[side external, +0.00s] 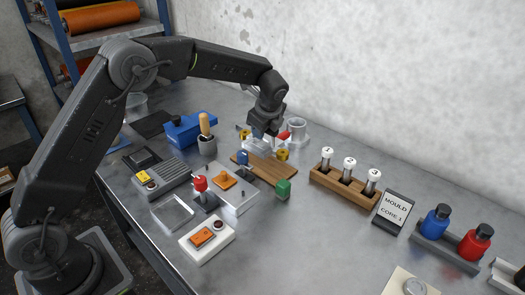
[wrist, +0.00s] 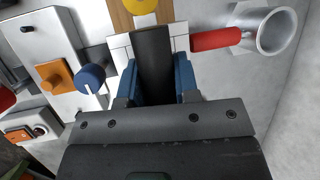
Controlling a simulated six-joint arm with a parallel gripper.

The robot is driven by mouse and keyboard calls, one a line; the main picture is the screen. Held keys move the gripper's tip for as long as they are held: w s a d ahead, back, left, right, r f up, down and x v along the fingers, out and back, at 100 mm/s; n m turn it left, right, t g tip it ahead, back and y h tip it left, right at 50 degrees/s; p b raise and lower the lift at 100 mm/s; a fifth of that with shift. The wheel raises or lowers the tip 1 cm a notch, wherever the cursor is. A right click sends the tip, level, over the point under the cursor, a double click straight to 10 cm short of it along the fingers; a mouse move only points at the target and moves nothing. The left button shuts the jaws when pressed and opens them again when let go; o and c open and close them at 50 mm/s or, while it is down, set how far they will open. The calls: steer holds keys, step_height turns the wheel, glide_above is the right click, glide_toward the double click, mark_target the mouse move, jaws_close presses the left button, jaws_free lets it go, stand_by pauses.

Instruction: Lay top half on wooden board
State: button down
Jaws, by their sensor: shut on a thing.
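My gripper (side external: 265,132) is shut on a pale grey-white block, which looks like the top half (side external: 255,146), and points down over the back of the wooden board (side external: 277,171). The block is partly hidden by the fingers, and I cannot tell whether it touches the board.
A metal cup (side external: 298,130) and a red piece (side external: 283,136) stand close behind the board. A wooden rack of vials (side external: 345,186) stands right.

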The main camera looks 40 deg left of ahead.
steer(key=shift+f, duration=2.95)
steer(key=shift+f, duration=0.15)
steer(key=c, duration=0.8)
jaws_free()
steer(key=shift+c, duration=0.2)
steer(key=v, duration=1.1)
steer(key=shift+r, duration=0.25)
steer(key=shift+s+d+r, duration=0.15)
steer(key=shift+r, duration=0.2)
